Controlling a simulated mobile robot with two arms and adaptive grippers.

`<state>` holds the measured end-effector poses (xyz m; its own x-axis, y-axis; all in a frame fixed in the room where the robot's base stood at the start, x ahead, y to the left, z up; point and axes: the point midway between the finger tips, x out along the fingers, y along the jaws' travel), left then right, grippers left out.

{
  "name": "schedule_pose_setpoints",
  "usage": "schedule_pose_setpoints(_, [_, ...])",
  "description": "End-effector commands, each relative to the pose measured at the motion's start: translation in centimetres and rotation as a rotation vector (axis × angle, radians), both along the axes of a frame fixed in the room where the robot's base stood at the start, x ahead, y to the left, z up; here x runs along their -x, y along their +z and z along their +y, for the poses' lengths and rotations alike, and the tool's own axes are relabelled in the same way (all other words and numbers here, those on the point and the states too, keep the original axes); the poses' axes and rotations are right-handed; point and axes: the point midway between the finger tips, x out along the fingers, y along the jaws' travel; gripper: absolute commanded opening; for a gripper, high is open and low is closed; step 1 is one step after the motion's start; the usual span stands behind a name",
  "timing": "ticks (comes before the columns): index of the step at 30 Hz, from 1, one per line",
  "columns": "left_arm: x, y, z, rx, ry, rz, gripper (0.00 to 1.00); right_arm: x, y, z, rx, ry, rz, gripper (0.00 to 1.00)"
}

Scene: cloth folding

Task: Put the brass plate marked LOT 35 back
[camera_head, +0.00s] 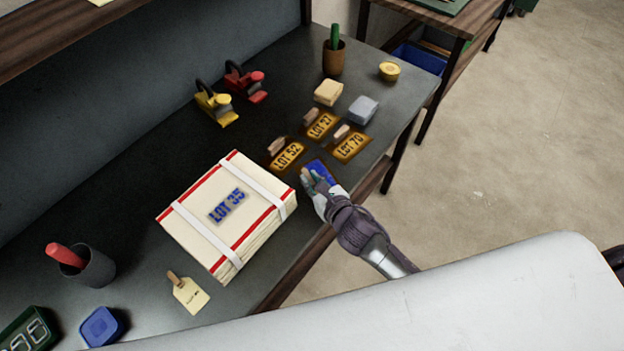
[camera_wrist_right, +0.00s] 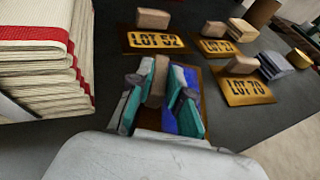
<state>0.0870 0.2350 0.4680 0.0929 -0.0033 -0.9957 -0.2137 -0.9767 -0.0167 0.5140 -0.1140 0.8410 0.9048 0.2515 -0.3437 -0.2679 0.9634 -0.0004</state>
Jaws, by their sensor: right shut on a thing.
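The bundle's top carries LOT 35 (camera_head: 227,206) in blue. A brass plate with a blue-covered face (camera_head: 318,169) is at the table's front edge, under my right gripper (camera_head: 313,183). In the right wrist view the plate (camera_wrist_right: 188,118) shows a brass edge; its marking cannot be read. My right gripper (camera_wrist_right: 158,98) is shut on the plate's wooden handle (camera_wrist_right: 157,78). I cannot tell whether the plate touches the table. Brass plates LOT 52 (camera_head: 287,156), LOT 27 (camera_head: 320,126) and LOT 70 (camera_head: 350,148) lie just behind it. My left gripper is not in view.
The strapped white bundle (camera_head: 190,200) stands left of the plates. Red and yellow tools (camera_head: 216,106) sit near the wall. A tag (camera_head: 190,294) lies in front.

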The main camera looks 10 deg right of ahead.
Motion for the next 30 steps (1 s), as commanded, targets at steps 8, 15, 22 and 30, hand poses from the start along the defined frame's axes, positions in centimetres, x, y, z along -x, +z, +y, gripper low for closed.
schedule_pose_setpoints(8, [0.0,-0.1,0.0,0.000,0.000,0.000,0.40,0.0,-0.2,0.0,0.000,0.000,0.000,0.43])
schedule_pose_setpoints(15, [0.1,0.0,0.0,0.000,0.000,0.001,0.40,0.0,-0.1,0.0,0.000,0.000,0.000,0.43])
schedule_pose_setpoints(22, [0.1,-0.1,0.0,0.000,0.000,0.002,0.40,2.3,0.8,-0.6,0.003,0.002,0.000,0.43])
schedule_pose_setpoints(30, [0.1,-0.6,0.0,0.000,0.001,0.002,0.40,7.6,2.8,-2.1,0.001,0.001,0.002,0.43])
